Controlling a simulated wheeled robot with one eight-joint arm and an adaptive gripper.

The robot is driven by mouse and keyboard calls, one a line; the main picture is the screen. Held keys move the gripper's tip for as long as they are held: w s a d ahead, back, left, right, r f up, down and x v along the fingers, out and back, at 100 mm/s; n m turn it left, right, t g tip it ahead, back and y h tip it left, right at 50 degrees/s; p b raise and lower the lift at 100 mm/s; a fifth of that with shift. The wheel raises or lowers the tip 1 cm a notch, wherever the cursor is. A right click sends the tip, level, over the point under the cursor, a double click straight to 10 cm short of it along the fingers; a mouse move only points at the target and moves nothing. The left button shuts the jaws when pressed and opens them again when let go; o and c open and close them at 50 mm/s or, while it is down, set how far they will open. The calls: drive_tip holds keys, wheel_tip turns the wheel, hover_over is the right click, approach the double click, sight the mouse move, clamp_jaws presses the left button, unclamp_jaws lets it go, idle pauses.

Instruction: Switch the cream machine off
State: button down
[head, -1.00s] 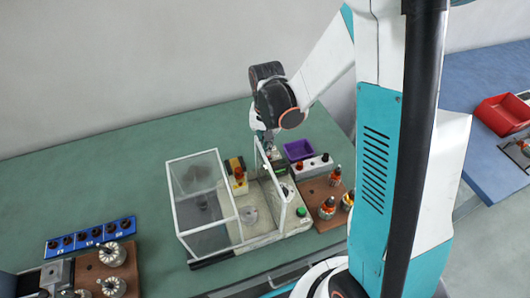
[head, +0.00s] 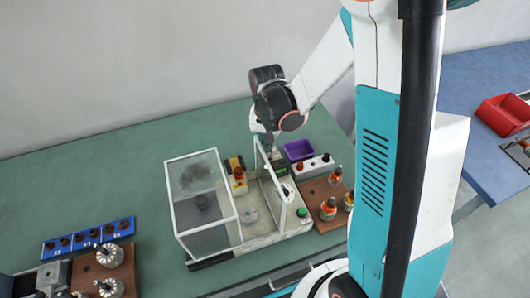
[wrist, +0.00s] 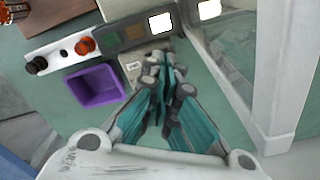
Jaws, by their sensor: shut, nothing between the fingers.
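The cream machine (head: 268,238) stands on the green bench, with a clear guard box in a white frame (head: 206,155) over its left part. A green button (head: 302,212) sits on its front right corner. My gripper (head: 268,147) points down at the machine's back edge, partly hidden by a frame post. In the wrist view my gripper (wrist: 164,88) is shut and empty, its fingertips near a small labelled pale box (wrist: 136,66). I cannot tell whether they touch it. A white post (wrist: 285,80) stands close on the right.
A purple bin (head: 298,149) and a white bar with knobs (head: 313,166) lie right of the machine; the bin also shows in the wrist view (wrist: 95,86). A brown board (head: 318,188) holds several orange-topped items. A blue strip (head: 90,237) lies far left. The back left bench is clear.

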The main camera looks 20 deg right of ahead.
drive_tip(key=shift+f+b, duration=0.3)
drive_tip(key=shift+f, duration=0.1)
drive_tip(key=shift+r, duration=0.15)
drive_tip(key=shift+r+p, duration=2.3)
drive_tip(key=shift+r, duration=1.1)
drive_tip(key=s+r+n+t+b, duration=0.6)
drive_tip(key=s+r, duration=0.6)
drive_tip(key=s, duration=0.3)
drive_tip(key=shift+t, duration=0.6)
